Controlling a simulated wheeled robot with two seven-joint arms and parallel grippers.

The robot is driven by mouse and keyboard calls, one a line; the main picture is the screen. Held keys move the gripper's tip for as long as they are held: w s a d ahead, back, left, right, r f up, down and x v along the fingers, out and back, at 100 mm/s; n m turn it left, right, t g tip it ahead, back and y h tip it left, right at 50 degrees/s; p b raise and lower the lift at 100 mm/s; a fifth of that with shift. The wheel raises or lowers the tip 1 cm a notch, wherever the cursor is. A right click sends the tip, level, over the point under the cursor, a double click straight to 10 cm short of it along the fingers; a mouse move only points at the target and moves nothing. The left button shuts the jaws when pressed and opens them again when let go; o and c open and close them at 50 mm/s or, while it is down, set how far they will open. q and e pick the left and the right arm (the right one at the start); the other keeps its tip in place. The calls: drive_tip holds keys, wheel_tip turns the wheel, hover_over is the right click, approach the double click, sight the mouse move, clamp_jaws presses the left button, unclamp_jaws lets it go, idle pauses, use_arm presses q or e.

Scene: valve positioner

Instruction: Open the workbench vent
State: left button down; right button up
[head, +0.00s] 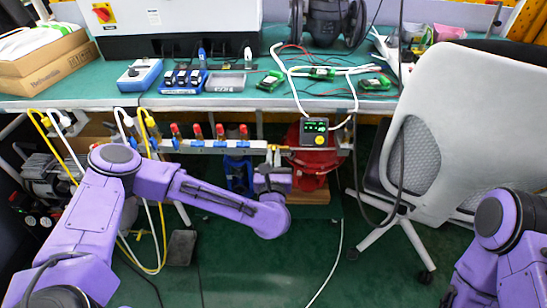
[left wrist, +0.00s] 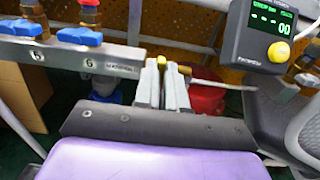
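My left gripper (head: 272,152) is at the right end of the grey valve rail (head: 215,146), below the workbench. In the left wrist view its two pale fingers (left wrist: 164,72) stand close together with a narrow gap. A small yellow part (left wrist: 185,70) shows at and beside the fingertips. The fingers hide most of it, so I cannot tell whether they grip it. The positioner box (head: 314,132) with a green display and yellow knob is right of the gripper; it also shows in the left wrist view (left wrist: 262,36), reading 00. My right gripper is not in view.
Several red-handled valves (head: 220,131) line the rail; blue handles (left wrist: 80,36) show up close. A red vessel (head: 313,165) stands behind the positioner box. An office chair (head: 450,125) is on the right. The green floor (head: 275,265) in front is mostly clear.

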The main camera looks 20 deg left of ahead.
use_arm(q)
drive_tip(key=shift+m, duration=0.3)
drive_tip(key=shift+w+d+f+m+p, duration=0.15)
drive_tip(key=shift+m+p, duration=0.45)
drive_tip(key=shift+m, duration=2.25)
drive_tip(key=shift+s+d+f+m+p, duration=0.15)
drive_tip(key=shift+m+p, duration=0.4)
drive_tip(key=shift+m, duration=2.35)
drive_tip(key=shift+w+d+f+m+p, duration=0.2)
drive_tip(key=shift+m+p, duration=0.4)
drive_tip(key=shift+m, duration=2.25)
drive_tip(key=shift+f, duration=0.1)
drive_tip(key=c, duration=1.2)
unclamp_jaws()
drive_tip(key=shift+d, duration=0.1)
